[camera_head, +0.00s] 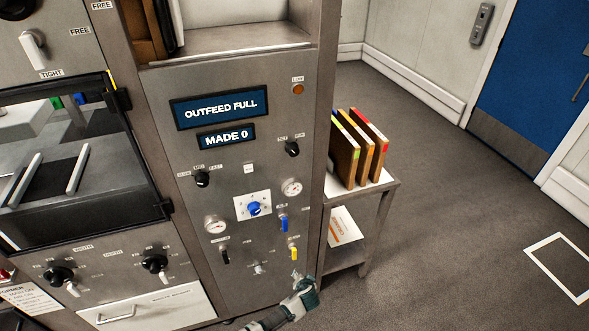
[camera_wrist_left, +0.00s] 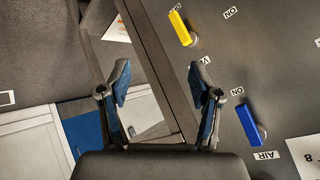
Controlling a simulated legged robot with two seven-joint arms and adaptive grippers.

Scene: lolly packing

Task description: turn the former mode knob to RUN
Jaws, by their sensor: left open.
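The grey machine panel (camera_head: 245,112) carries several controls, and the lettering at most of them is too small to read. A black knob (camera_head: 292,148) sits at its upper right, and another black knob (camera_head: 202,179) sits at its left. I cannot tell for certain which one is the mode knob; no RUN label is legible. My left gripper (camera_head: 302,283) is low at the panel's lower right, below the yellow handle (camera_head: 294,253). In the left wrist view the left gripper (camera_wrist_left: 160,100) is open and empty, with the yellow handle (camera_wrist_left: 180,27) beyond it. My right gripper is not in view.
A blue handle (camera_head: 284,223), gauges (camera_head: 291,187) and a blue knob (camera_head: 254,208) crowd the panel. A small table (camera_head: 392,187) with upright boards (camera_head: 362,148) stands right of the machine.

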